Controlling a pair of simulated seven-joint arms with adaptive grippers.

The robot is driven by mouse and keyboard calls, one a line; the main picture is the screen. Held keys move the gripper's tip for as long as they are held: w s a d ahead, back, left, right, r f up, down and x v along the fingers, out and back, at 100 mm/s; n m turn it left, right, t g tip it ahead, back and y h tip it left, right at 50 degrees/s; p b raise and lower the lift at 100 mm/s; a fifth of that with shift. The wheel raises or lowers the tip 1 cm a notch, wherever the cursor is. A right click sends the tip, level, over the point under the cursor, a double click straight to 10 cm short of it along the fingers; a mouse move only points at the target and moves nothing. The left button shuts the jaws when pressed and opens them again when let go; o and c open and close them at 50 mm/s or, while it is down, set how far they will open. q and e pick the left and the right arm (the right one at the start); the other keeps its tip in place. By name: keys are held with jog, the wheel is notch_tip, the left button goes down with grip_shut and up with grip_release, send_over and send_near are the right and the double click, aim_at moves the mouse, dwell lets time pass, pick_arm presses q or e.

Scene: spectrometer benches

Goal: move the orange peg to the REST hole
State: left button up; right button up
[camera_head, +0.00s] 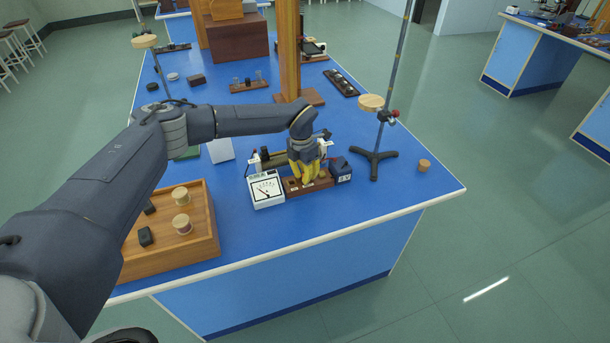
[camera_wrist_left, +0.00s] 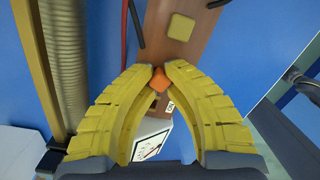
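The orange peg (camera_wrist_left: 159,82) sits between the tips of my left gripper (camera_wrist_left: 162,70) in the left wrist view. The yellow fingers curve in and their tips close on it. In the head view, my left gripper (camera_head: 304,172) points down over the brown wooden board (camera_head: 292,187), and its fingers hide the peg. In the wrist view, the board (camera_wrist_left: 183,52) lies behind the fingertips, with a yellowish square (camera_wrist_left: 181,27) and a small white label (camera_wrist_left: 170,107). I cannot read a REST mark or see the peg's lower end. My right gripper is not in view.
A white dial meter (camera_head: 267,190) stands left of the board and a dark block (camera_head: 341,170) right of it. A black tripod stand (camera_head: 374,166) is farther right. A wooden tray (camera_head: 206,228) is at the front left. The blue tabletop in front is clear.

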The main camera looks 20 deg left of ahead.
pick_arm(q)
jog(key=o, duration=0.5)
jog(key=shift+c, duration=0.2)
notch_tip(320, 180, up, 12)
jog(key=shift+s+a, duration=0.2)
jog(key=shift+a, duration=0.15)
